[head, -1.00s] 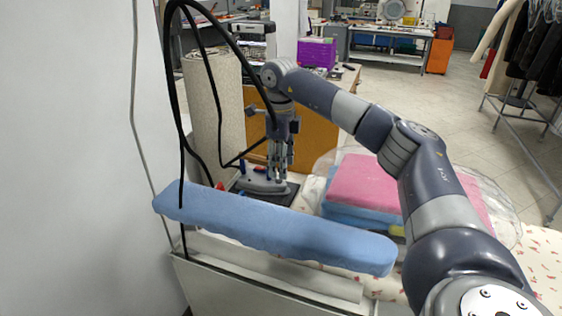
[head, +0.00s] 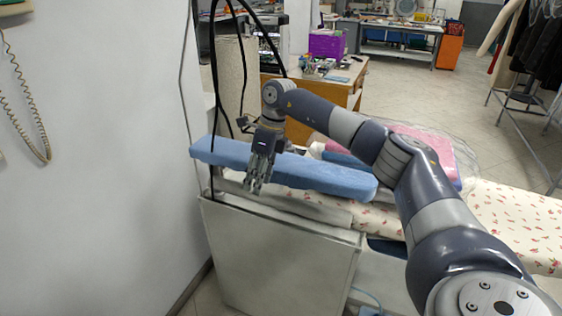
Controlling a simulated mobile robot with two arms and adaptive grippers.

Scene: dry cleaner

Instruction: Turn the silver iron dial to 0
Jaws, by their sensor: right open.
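My right gripper (head: 255,187) points down with its fingers open, in front of the blue padded sleeve board (head: 325,176). It looks empty. The silver iron and its dial cannot be made out now. The blue board and my right gripper cover the area where the iron stood. My left gripper is not in view.
Folded pink cloth (head: 436,147) lies on the ironing table behind my right arm. The flowered table cover (head: 515,222) is clear at the right. Black hoses (head: 213,75) hang at the left, close to the gripper. A white cabinet (head: 280,255) stands below the board.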

